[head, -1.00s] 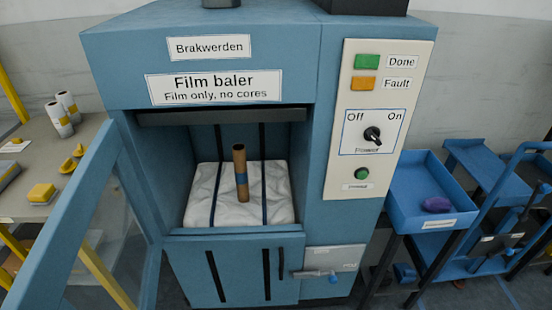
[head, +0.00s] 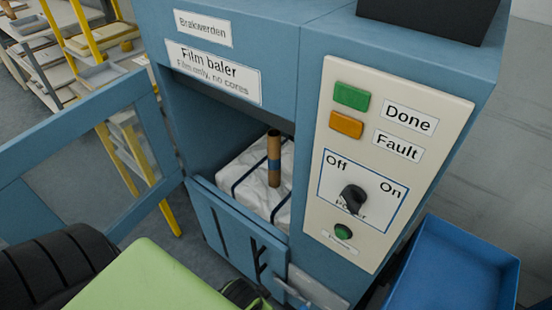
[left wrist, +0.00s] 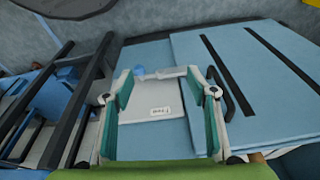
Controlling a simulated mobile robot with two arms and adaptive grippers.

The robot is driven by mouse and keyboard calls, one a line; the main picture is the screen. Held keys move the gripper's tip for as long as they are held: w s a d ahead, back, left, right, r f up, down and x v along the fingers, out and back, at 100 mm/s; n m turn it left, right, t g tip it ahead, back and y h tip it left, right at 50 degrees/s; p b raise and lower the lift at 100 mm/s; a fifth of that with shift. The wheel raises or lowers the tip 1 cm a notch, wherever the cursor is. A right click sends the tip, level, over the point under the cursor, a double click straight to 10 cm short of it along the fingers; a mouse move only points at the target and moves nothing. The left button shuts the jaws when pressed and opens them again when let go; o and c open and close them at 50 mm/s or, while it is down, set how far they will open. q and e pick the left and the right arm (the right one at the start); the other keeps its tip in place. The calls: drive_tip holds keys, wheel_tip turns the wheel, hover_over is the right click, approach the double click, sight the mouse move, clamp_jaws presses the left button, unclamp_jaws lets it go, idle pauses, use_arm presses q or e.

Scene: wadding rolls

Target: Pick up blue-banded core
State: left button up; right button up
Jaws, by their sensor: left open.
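The blue-banded core (head: 274,150) is a brown cardboard tube with a blue band round its middle. It stands upright on the white wrapped bale (head: 240,172) inside the open film baler, in the head view. My left gripper (left wrist: 163,90) is open and empty in the left wrist view. It faces the baler's lower front, with a pale latch plate (left wrist: 152,100) between its fingers in the picture. In the head view my green arm link covers the lower left, and the gripper is mostly hidden below the chamber, apart from the core. My right gripper is not in view.
The baler's upper door (head: 75,150) is swung open to the left. The control panel (head: 375,165) stands right of the chamber opening. A blue tray (head: 455,270) is at the lower right. Yellow-framed shelving (head: 95,40) stands at the back left.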

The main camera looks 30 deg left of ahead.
use_arm(q)
drive_tip(key=w+a+r+t+p, duration=0.1)
drive_tip(key=w+a+r, duration=0.1)
drive_tip(key=r, duration=0.5)
drive_tip(key=w+a+r+t, duration=0.1)
drive_tip(key=w+r, duration=0.2)
drive_tip(key=r, duration=0.4)
drive_tip(key=n+t+y, duration=0.2)
drive_tip(key=n+t, duration=0.1)
drive_tip(key=t, duration=0.4)
approach(271, 149)
drive_tip(key=x, duration=0.4)
drive_tip(key=a+x, duration=0.1)
drive_tip(key=x, duration=0.1)
drive_tip(key=shift+w+f, duration=0.1)
drive_tip(key=shift+w, duration=0.05)
drive_tip(key=shift+x, duration=1)
drive_tip(key=shift+d+x, duration=0.2)
drive_tip(key=shift+x, duration=0.85)
drive_tip(key=shift+d+x, duration=0.25)
drive_tip(key=shift+x, duration=0.85)
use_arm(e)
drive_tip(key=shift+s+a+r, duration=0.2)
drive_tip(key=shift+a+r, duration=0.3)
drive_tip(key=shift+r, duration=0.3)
